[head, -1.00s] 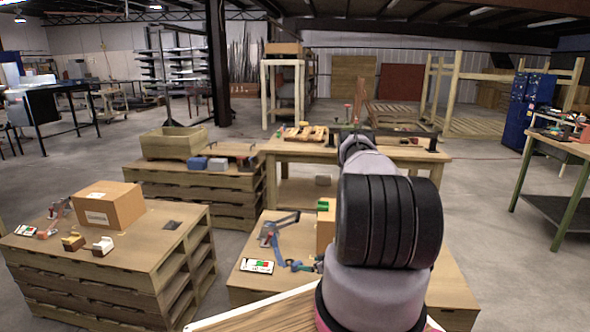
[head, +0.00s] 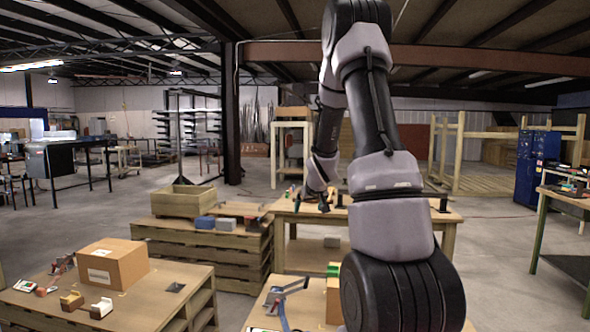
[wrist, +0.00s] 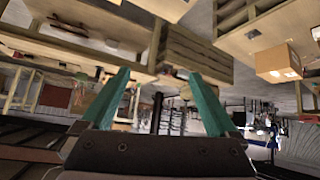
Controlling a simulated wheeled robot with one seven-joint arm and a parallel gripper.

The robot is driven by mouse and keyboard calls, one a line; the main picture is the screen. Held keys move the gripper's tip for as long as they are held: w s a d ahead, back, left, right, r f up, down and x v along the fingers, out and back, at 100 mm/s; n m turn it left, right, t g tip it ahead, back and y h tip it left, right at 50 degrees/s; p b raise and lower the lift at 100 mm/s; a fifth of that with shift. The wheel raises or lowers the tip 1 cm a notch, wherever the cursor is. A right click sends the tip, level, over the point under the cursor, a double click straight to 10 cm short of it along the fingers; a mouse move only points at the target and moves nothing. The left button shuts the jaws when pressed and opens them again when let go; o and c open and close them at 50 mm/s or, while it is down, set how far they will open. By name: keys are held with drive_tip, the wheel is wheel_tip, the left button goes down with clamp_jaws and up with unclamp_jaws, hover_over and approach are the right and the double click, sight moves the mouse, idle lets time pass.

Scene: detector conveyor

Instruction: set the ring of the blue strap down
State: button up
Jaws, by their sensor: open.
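Part of the blue strap (head: 284,315) shows at the bottom edge of the head view, on the near middle pallet stack. It lies beside a grey tool. Its ring cannot be made out, and the rest of the strap is cut off by the frame. My gripper (wrist: 159,74) shows in the wrist view with its two teal fingers spread wide apart. Nothing is between them. The gripper is up in the air, away from the strap, and the wrist view looks across the room upside down.
A cardboard box (head: 113,263) and small items stand on the left pallet stack. A wooden crate (head: 183,200) and blue and grey blocks sit on the stack behind. A workbench (head: 290,218) stands beyond the strap.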

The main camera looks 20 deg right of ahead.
drive_tip(key=s+a+r+m+y, duration=0.1)
drive_tip(key=s+a+r, duration=0.4)
drive_tip(key=s+r, duration=0.3)
drive_tip(key=s+a+r+m, duration=0.1)
drive_tip(key=s+a+r, duration=0.5)
drive_tip(key=s+r, duration=0.15)
drive_tip(key=s+a+r+g+y, duration=0.1)
drive_tip(key=s+a, duration=0.3)
drive_tip(key=s, duration=0.5)
drive_tip(key=s+a+r+y, duration=0.2)
drive_tip(key=s+a+r, duration=0.1)
drive_tip(key=s, duration=0.5)
drive_tip(key=shift+s+a+r+m+g, duration=0.15)
drive_tip(key=shift+s+a+m+g, duration=0.2)
drive_tip(key=shift+a, duration=0.55)
